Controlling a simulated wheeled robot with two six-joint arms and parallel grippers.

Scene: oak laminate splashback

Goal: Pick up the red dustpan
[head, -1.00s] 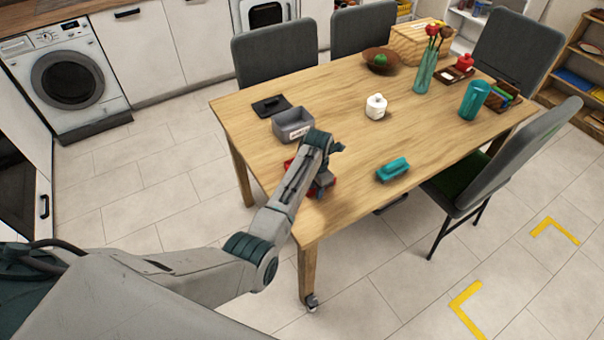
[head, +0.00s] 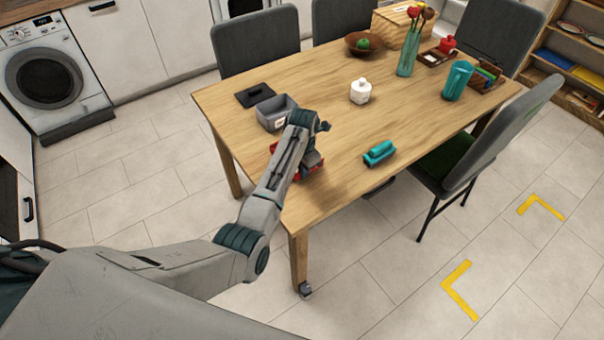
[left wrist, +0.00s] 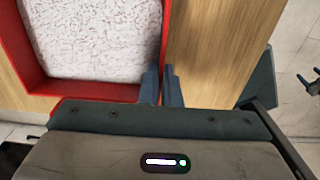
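The red dustpan (head: 274,148) lies near the table's front left corner, in the head view mostly hidden behind my left arm. In the left wrist view the dustpan (left wrist: 95,92) shows a red rim around a pale speckled inside. My left gripper (left wrist: 161,84) has its two blue-grey fingers close together at the dustpan's right rim, one on each side of the red wall. It looks shut on that rim. In the head view the left gripper's fingertips are hidden by the arm. I cannot tell whether the dustpan is clear of the table. My right gripper does not show.
A grey bin (head: 276,113) stands just behind the dustpan, with a flat black item (head: 254,95) behind it. A teal brush-like item (head: 380,153) lies to the right, and a white jar (head: 360,92) stands farther back. The tabletop (head: 330,125) between them is bare.

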